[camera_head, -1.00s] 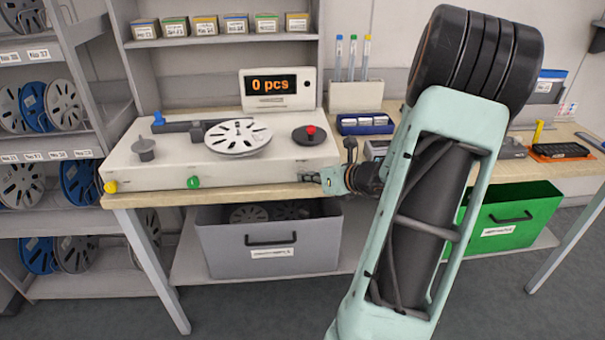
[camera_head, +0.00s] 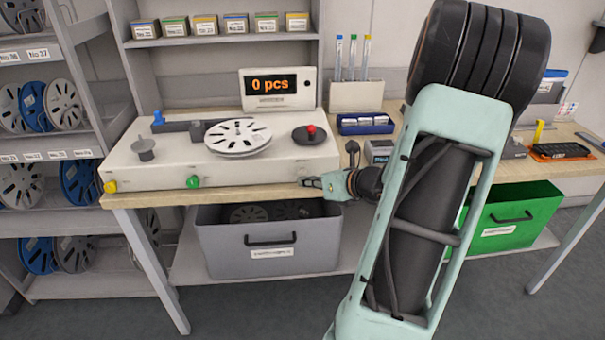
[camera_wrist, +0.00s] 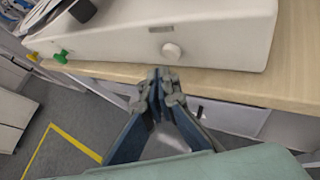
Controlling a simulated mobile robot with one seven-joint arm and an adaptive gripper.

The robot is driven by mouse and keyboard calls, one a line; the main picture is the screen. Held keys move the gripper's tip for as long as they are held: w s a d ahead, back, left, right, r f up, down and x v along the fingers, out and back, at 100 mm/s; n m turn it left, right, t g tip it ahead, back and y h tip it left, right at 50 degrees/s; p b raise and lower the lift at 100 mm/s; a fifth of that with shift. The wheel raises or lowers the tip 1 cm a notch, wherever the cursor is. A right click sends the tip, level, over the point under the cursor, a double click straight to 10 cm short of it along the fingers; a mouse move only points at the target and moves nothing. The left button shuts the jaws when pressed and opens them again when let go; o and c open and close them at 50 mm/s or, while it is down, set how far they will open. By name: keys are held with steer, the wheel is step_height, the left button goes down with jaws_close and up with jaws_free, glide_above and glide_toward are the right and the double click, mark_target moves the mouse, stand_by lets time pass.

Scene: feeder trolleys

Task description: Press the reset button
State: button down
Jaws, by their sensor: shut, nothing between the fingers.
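The white counting machine (camera_head: 262,172) sits on the wooden bench, and its display (camera_head: 268,85) reads "0 pcs". A white round button (camera_wrist: 171,50) sticks out of its front face near the right end, under a small label that I cannot read. A green button (camera_head: 193,182) and a yellow button (camera_head: 110,187) are further left on the front; they also show in the wrist view, green (camera_wrist: 61,57) and yellow (camera_wrist: 32,57). I cannot read which is marked reset. My gripper (camera_wrist: 160,76) is shut and empty, its tips just below the white button in the picture; contact is not visible.
A reel (camera_head: 238,137) and a red-topped black hub (camera_head: 309,135) are on the machine. The bench edge (camera_wrist: 230,85) runs below the buttons. A grey bin (camera_head: 222,240) and a green bin (camera_head: 512,217) stand beneath the bench. A blue tray (camera_head: 366,123) lies behind my wrist.

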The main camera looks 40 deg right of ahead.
steer(key=shift+s+a, duration=0.45)
steer(key=shift+s, duration=0.25)
steer(key=shift+s+a, duration=0.4)
steer(key=shift+s, duration=0.3)
steer(key=shift+s+a, duration=0.45)
steer(key=shift+s, duration=0.25)
